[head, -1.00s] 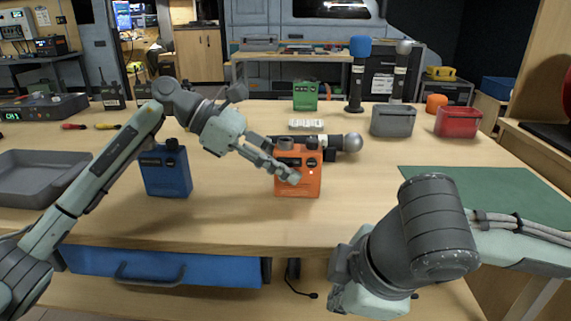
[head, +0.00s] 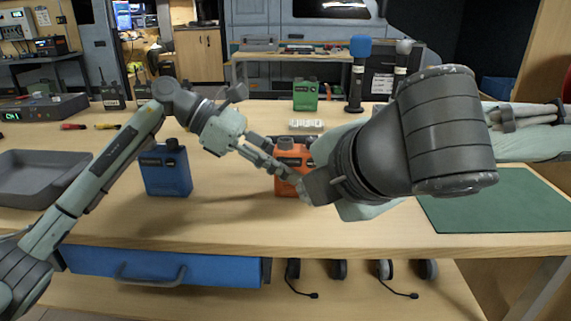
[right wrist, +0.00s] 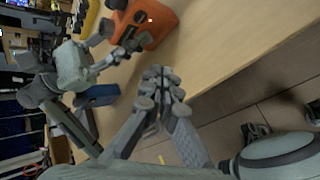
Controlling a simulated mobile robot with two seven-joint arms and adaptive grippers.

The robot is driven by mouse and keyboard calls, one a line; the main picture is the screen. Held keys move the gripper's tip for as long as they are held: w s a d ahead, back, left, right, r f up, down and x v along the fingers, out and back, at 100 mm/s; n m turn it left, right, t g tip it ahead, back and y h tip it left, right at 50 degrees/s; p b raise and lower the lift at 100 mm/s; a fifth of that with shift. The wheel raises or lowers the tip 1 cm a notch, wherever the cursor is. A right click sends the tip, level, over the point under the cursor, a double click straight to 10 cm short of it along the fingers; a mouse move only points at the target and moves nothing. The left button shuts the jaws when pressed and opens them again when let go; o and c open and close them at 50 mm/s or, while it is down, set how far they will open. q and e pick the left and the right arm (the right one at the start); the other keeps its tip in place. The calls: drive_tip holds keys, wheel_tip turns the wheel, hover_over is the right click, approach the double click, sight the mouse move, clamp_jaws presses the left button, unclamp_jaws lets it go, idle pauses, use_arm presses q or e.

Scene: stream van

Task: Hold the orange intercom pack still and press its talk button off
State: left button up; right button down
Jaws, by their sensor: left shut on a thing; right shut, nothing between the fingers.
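The orange intercom pack (head: 284,189) stands upright near the middle of the table. It also shows at the top of the right wrist view (right wrist: 160,22), with a small light on its face. My left gripper (head: 284,170) is shut on the pack from its left front side. My right gripper (right wrist: 165,84) is shut and empty, its fingertips a short way from the pack in the right wrist view. In the head view my right arm covers the pack's right part. I cannot make out the talk button or its state clearly.
A blue pack (head: 167,172) stands to the left, beside a grey tray (head: 38,178). A green pack (head: 305,96) and a blue-topped microphone (head: 358,75) stand behind. A green mat (head: 495,205) lies at right. The table front between the blue and orange packs is clear.

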approach(303, 169)
drive_tip(key=shift+x, duration=2.5)
drive_tip(key=shift+s+a+f, duration=0.1)
drive_tip(key=shift+f, duration=0.1)
drive_tip(key=shift+w, duration=0.35)
drive_tip(key=shift+s+f, duration=0.2)
drive_tip(key=shift+s, duration=0.3)
drive_tip(key=shift+s+r, duration=0.1)
drive_tip(key=shift+s, duration=2.85)
